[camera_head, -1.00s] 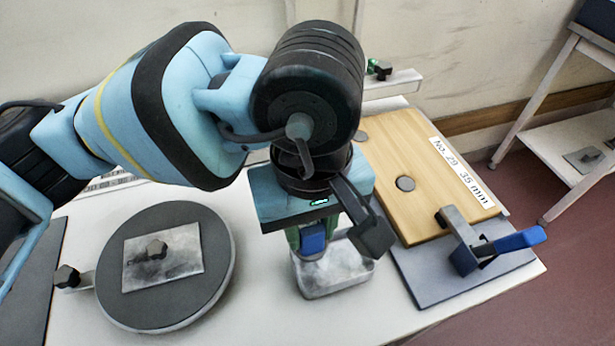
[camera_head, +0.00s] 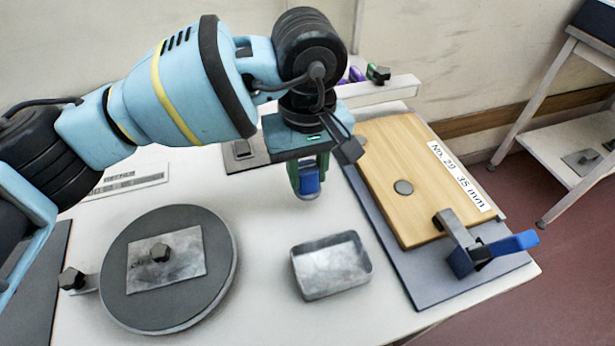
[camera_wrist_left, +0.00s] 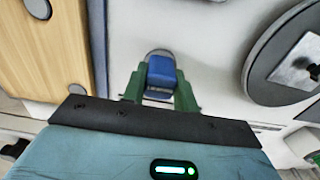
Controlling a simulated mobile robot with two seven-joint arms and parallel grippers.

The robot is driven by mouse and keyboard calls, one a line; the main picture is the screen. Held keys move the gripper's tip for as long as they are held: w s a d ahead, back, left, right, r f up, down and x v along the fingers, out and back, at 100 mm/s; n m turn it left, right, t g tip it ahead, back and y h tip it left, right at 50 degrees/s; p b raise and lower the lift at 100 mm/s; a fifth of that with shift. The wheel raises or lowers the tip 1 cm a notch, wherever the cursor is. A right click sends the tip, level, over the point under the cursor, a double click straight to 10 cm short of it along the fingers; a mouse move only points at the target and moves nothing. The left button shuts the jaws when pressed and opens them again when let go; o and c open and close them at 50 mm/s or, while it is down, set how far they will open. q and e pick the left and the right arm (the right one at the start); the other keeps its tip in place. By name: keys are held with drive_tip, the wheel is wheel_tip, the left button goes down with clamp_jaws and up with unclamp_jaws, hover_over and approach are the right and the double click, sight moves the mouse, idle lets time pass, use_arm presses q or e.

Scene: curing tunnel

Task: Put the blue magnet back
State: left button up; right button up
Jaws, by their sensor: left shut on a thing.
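The blue magnet (camera_head: 309,183) is held between the green fingers of my left gripper (camera_head: 307,178), which is shut on it and points down. The magnet is above the white table, behind the metal tray and left of the wooden board. The magnet also shows in the left wrist view (camera_wrist_left: 161,73), between the two fingertips, with a rounded metallic part at its end. My arm hides the bar's left part. My right gripper is not in view.
An empty metal tray (camera_head: 330,283) stands at the front middle. A round dark turntable (camera_head: 125,270) with a clamped plate is at left. A wooden board (camera_head: 410,190) with a blue-handled clamp (camera_head: 510,244) is at right. A grey plate (camera_head: 240,160) lies behind my gripper.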

sight(307, 168)
use_arm(q)
drive_tip(key=shift+f, duration=1.25)
drive_tip(key=shift+f, duration=0.1)
drive_tip(key=o, duration=1.1)
wheel_tip(307, 168, up, 12)
drive_tip(key=shift+r, duration=0.15)
